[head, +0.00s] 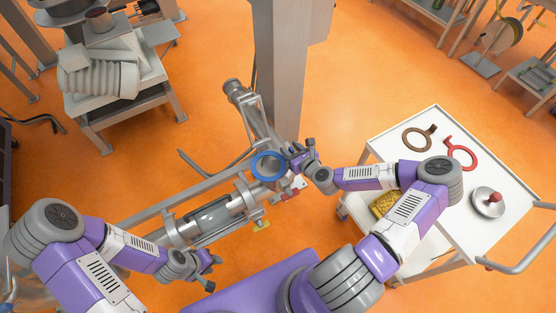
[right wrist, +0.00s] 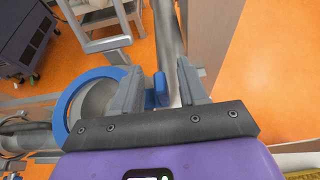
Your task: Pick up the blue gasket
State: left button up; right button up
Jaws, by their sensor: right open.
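The blue gasket (head: 253,168) is a ring with a small tab, at the pipe assembly's open end in the middle of the head view. In the right wrist view the blue gasket (right wrist: 61,104) shows its ring on the left, and its tab (right wrist: 160,90) lies between my fingers. My right gripper (head: 301,152) is at the gasket's right side. Its fingers (right wrist: 158,72) are open around the tab, with gaps visible near it. My left gripper (head: 210,263) is low in the head view, below the pipe and away from the gasket; its opening is unclear.
A metal pipe assembly (head: 215,217) runs diagonally beside a grey column (head: 280,70). A white cart (head: 400,120) at right carries a brown ring (head: 408,134), a red ring (head: 470,154) and a metal disc with a red knob (head: 488,201). Orange floor is open between them.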

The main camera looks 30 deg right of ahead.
grip_shut()
